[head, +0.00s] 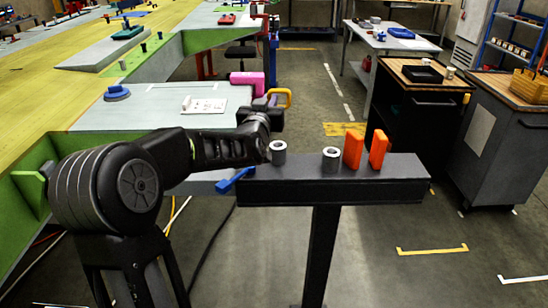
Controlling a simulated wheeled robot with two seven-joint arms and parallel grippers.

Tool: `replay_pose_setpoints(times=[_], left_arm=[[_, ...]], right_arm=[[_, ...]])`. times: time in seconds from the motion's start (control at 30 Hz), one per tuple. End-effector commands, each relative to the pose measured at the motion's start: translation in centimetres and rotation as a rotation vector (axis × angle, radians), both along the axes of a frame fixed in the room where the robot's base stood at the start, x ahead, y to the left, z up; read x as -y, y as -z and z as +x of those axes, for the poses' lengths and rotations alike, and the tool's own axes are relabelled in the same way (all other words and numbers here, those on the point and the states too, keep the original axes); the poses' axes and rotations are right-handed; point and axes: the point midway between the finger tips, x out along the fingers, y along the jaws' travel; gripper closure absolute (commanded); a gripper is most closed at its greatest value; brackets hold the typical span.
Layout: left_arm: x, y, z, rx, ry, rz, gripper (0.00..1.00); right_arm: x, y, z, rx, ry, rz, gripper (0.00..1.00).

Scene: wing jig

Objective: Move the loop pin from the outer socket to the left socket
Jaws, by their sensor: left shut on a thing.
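My left arm comes in from the left, and its gripper (268,104) is shut on the loop pin, whose yellow loop (285,96) shows just past the fingers. The pin's shaft is hidden. The gripper is above the left end of a dark beam on a post (332,190). Two grey round sockets stand on the beam: the left socket (278,153) shows just below the gripper, and the other socket (331,159) is to its right. Both show open tops. My right gripper is not in view.
Two orange upright blocks (353,149) (378,150) stand on the beam right of the sockets. A blue lever (235,180) sticks out at the beam's left end. A pink block (247,80) is behind the gripper. Dark carts (412,120) stand at the right. The floor in front of them is clear.

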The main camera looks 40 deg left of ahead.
Motion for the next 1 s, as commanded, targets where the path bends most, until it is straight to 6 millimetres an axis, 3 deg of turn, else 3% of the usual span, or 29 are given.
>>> replay_pose_setpoints(times=[0.23, 0.5, 0.6, 1.0], left_arm=[[-0.1, 0.8, 0.0, -0.001, -0.003, 0.000, 1.00], [0.0, 5.3, 0.0, -0.003, 0.000, -0.001, 1.00], [-0.1, 6.2, 0.0, -0.001, -0.001, 0.000, 1.00], [-0.1, 7.2, 0.0, -0.001, -0.002, 0.000, 1.00]], right_arm=[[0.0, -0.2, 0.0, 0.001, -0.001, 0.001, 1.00], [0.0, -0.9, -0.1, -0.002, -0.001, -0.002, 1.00], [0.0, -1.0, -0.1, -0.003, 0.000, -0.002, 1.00], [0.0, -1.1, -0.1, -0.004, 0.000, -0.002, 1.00]])
